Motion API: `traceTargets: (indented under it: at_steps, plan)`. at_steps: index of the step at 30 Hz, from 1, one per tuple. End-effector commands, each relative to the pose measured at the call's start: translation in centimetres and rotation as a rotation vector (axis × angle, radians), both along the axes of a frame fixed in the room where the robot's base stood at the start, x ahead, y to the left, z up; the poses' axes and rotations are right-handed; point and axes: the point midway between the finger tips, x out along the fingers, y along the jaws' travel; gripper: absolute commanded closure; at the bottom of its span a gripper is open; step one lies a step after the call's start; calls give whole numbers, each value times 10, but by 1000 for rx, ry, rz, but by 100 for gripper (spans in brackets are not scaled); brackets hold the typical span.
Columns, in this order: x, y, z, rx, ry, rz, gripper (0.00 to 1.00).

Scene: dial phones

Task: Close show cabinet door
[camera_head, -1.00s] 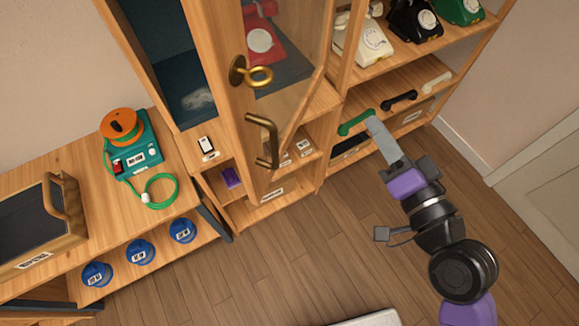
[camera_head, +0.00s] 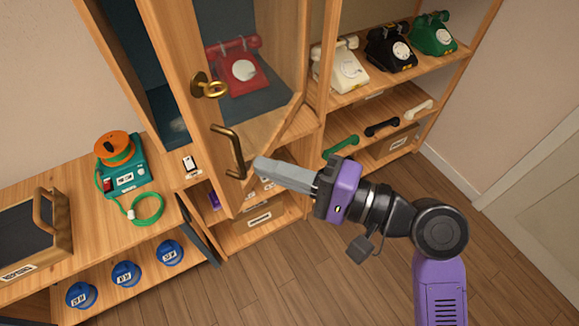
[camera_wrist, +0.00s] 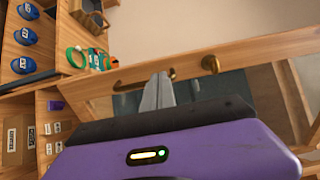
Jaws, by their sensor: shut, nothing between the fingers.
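The show cabinet door (camera_head: 185,45) has a wooden frame and a glass pane, and it stands partly open. A red dial phone (camera_head: 238,66) shows through the glass. My gripper (camera_head: 262,165) is shut and empty, with its fingertips just right of the handle's lower end. In the wrist view the fingers (camera_wrist: 158,90) overlap the door frame by the handle (camera_wrist: 130,86); I cannot tell whether they touch it.
White (camera_head: 341,66), black (camera_head: 390,48) and green (camera_head: 433,35) phones stand on the right shelf, with handsets below. A bench at left holds a teal device with an orange reel (camera_head: 123,165) and a wooden case (camera_head: 36,235). The floor (camera_head: 290,285) in front is clear.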

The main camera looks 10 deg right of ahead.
Motion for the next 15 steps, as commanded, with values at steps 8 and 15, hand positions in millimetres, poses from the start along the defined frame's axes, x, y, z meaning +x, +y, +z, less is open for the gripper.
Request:
traceTargets:
  at_steps: [8, 15]
  plan:
    - [32, 44, 3, -1, 1, 2, 100]
    - [49, 65, 1, -1, 0, -1, 100]
